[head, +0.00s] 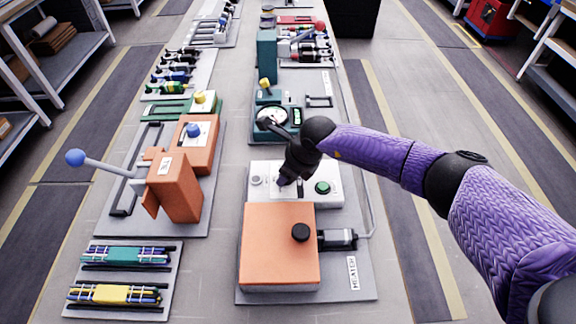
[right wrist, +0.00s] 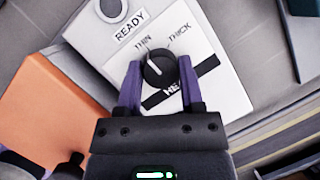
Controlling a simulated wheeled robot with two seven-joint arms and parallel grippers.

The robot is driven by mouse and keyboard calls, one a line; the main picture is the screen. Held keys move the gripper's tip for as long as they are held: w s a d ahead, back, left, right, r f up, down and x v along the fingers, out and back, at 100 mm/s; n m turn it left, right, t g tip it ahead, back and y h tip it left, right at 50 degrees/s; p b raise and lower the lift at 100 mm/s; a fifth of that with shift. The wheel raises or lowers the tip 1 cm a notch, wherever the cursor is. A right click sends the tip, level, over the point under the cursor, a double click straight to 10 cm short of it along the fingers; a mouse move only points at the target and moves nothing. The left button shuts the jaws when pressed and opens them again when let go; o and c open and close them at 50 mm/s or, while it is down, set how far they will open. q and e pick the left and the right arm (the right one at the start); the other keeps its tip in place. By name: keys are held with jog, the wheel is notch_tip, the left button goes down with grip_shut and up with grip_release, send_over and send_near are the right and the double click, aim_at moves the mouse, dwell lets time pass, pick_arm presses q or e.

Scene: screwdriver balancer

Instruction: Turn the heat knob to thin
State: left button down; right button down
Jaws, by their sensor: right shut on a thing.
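The heat knob (right wrist: 159,70) is a round black dial with a white pointer mark, on a white panel (right wrist: 205,55). The word THIN (right wrist: 143,45) is printed above left of it and THICK (right wrist: 180,36) above right. The pointer slants up and left; its exact setting is hard to tell. My right gripper (right wrist: 159,76) has its two purple fingers on either side of the knob, shut on it. In the head view my right gripper (head: 284,181) reaches down to the heater panel (head: 257,197) and hides the knob. My left gripper is not in view.
A green button (head: 322,187) is right of my gripper. A teal gauge station (head: 272,120) stands behind. An orange lever press (head: 175,185) stands to the left.

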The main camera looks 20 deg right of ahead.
dwell(0.6)
jog(key=shift+c, duration=1.1)
grip_release()
jog(key=p+v, duration=0.4)
jog(key=v, duration=0.6)
jog(key=shift+a, duration=0.15)
